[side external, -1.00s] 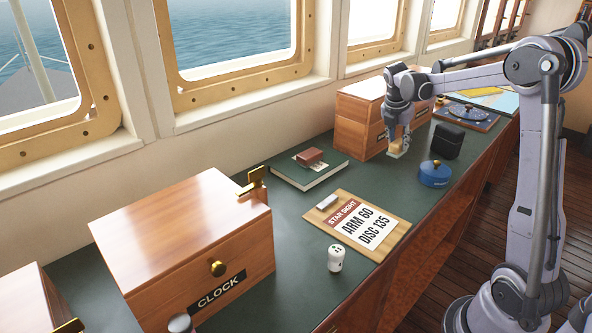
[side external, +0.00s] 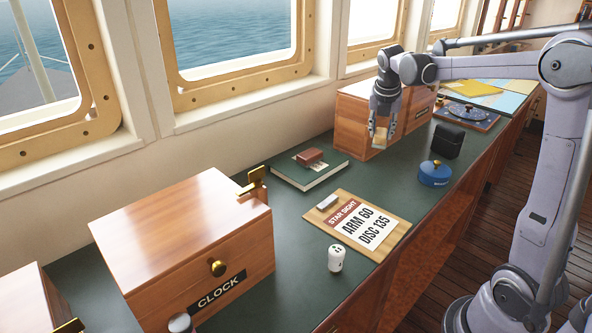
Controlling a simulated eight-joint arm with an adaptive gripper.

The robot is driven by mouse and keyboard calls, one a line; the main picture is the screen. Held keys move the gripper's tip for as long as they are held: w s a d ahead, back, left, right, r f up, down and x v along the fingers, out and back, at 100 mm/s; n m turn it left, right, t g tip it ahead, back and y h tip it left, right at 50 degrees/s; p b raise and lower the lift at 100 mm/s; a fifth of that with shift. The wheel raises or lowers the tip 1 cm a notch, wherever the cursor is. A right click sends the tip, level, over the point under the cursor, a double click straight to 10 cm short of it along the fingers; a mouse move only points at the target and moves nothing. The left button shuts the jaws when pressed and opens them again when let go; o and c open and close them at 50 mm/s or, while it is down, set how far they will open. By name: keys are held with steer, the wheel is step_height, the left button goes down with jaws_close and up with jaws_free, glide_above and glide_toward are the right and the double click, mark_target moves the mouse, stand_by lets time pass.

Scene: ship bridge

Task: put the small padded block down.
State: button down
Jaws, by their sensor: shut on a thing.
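My gripper (side external: 382,137) points down above the green desk top (side external: 298,226), in front of a wooden box near the back. It is shut on a small tan block (side external: 380,136), which I take to be the padded block. The block is held between the fingertips and looks raised off the desk. The fingers hide part of it, and the exact gap below it is hard to judge.
The wooden box (side external: 352,112) stands close behind my gripper. A black case (side external: 448,140) and a blue round container (side external: 435,174) stand to the right. A book (side external: 309,172) with a red-brown block (side external: 310,156) on it lies to the left. The clipboard (side external: 357,222) lies nearer.

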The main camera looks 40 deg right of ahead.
steer(key=w+a+f+n+t+y, duration=0.1)
steer(key=w+a+n, duration=0.3)
steer(key=a, duration=0.9)
steer(key=w+a+f+n+t+y, duration=0.15)
steer(key=w+a+n, duration=0.25)
steer(key=a, duration=0.8)
steer(key=w+a+n+y, duration=0.25)
steer(key=a+n, duration=0.25)
steer(key=a, duration=0.8)
steer(key=shift+h, duration=0.5)
steer(key=shift+w+d+f, duration=0.1)
steer(key=shift+w+f, duration=0.05)
steer(key=shift+f, duration=1.1)
steer(key=shift+w+d+f, duration=0.1)
steer(key=shift+w+f, duration=0.05)
steer(key=shift+f, duration=1.05)
steer(key=shift+w+d+f, duration=0.1)
steer(key=shift+w+f, duration=0.05)
steer(key=shift+f, duration=1.1)
steer(key=shift+f, duration=0.1)
steer(key=c, duration=1)
jaws_free()
